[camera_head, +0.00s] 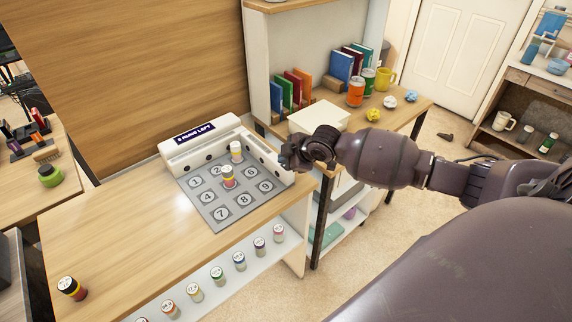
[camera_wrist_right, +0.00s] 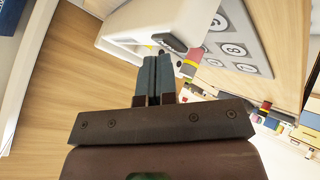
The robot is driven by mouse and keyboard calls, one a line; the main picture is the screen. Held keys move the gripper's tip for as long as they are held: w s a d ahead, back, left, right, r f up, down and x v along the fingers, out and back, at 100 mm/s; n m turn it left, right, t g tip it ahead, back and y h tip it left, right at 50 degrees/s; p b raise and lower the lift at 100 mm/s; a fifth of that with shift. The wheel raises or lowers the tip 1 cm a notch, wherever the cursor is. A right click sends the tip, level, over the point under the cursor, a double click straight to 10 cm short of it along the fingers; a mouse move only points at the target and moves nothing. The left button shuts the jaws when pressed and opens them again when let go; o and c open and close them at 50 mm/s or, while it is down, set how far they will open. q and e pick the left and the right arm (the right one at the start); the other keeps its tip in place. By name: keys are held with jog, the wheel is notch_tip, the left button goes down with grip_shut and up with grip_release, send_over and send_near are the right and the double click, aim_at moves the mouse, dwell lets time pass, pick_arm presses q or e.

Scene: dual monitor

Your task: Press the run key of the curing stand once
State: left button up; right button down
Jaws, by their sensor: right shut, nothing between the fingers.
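The curing stand is a white unit (camera_head: 203,143) with a dark display reading "RUNS LEFT"; its digit is too small to be sure of. Its grey numbered plate (camera_head: 196,199) lies in front. A red-and-yellow vial (camera_head: 228,178) stands at the plate's centre, and a white-capped vial (camera_head: 236,153) stands at its back corner. My right gripper (camera_head: 287,161) is at the stand's right wall. In the right wrist view, my right gripper (camera_wrist_right: 155,59) is shut and empty, its tips close to a dark oval (camera_wrist_right: 172,43) on the white housing. I cannot tell whether they touch, or whether the oval is the run key.
Several capped vials, one a green-capped vial (camera_head: 217,275), line a white shelf along the desk's front. Behind my right gripper are a pale box (camera_head: 318,117) and a shelf with books and cans. The desk's left middle is clear.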

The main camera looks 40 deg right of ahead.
jog(key=shift+f, duration=0.25)
dwell(0.4)
jog(key=shift+r, duration=0.1)
pick_arm(q)
jog(key=shift+w+r+p, duration=0.25)
jog(key=shift+r+p, duration=0.3)
jog(key=shift+r, duration=0.3)
pick_arm(e)
jog(key=shift+r, duration=0.75)
jog(key=shift+r+p, duration=1.75)
jog(key=shift+r, duration=0.8)
pick_arm(q)
jog(key=shift+t, duration=0.4)
jog(key=r, duration=0.2)
jog(key=w+r, duration=0.1)
jog(key=r, duration=0.2)
jog(key=shift+w, duration=0.1)
pick_arm(e)
jog(key=shift+f, duration=0.1)
